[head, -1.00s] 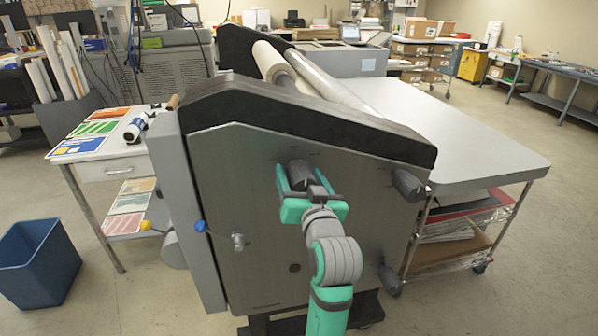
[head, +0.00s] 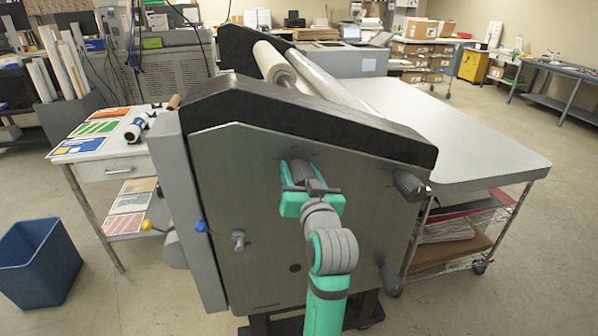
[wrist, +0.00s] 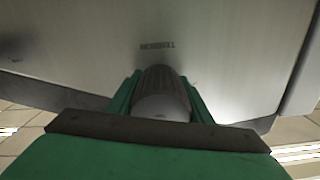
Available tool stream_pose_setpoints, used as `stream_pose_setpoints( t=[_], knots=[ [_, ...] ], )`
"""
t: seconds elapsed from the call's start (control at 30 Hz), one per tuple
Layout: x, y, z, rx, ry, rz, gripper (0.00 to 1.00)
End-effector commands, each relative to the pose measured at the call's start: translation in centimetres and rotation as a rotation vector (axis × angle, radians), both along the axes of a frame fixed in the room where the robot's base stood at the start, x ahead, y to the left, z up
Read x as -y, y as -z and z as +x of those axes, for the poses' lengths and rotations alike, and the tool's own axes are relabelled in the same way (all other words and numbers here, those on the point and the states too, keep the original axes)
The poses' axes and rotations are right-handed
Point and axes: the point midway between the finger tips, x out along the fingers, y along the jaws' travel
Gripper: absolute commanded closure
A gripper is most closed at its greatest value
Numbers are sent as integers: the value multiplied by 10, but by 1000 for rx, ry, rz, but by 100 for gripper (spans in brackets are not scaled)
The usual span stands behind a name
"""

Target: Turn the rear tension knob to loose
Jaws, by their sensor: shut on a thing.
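A dark grey ribbed knob (head: 302,171) sticks out of the upper middle of the laminator's grey side panel (head: 240,180). My gripper (head: 300,174) is on it, with a green finger at each side. In the wrist view the same knob (wrist: 160,88) sits between the two fingers of my gripper (wrist: 160,92), which are shut on it. A small dark label shows on the panel beyond the knob; I cannot read it. The knob's pointer or setting cannot be made out.
Other dark knobs stand out at the panel's right edge, one upper (head: 408,185) and one lower (head: 389,279). A blue bin (head: 38,262) stands on the floor at left.

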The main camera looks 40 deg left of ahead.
Motion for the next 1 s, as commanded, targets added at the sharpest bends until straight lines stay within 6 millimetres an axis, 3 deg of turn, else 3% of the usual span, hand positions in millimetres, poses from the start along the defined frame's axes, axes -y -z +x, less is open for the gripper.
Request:
stream_pose_setpoints(
  t=[0.37,1.0],
  knots=[
    [1,0,0,159,1,-136,76],
    [0,0,-1,618,0,-529,76]
  ],
)
